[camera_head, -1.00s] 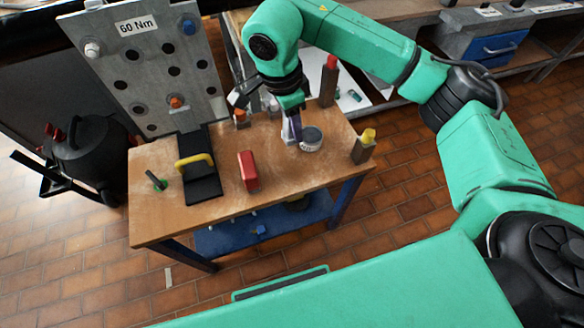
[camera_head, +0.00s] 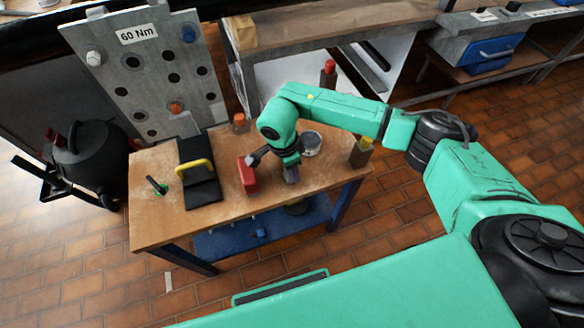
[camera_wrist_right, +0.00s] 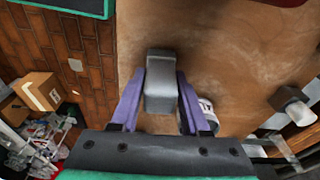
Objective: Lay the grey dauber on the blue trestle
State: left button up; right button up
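My right gripper (camera_head: 291,176) hangs over the front right of the wooden bench. In the right wrist view its purple fingers (camera_wrist_right: 161,90) lie along both sides of a grey block (camera_wrist_right: 161,85), which looks like the grey dauber, and are shut on it. In the head view the block is mostly hidden by the gripper. I see no separate blue trestle on the bench top; blue shows in the bench's legs and lower shelf (camera_head: 225,238), and in a small blue item (camera_head: 261,233) on that shelf. My left gripper is not in view.
A red block (camera_head: 247,176) stands left of the gripper, a round tin (camera_head: 311,143) behind it. A black stand with yellow handle (camera_head: 195,165) and a grey holed plate (camera_head: 158,75) are further left.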

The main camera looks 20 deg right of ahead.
jog(key=o, duration=0.3)
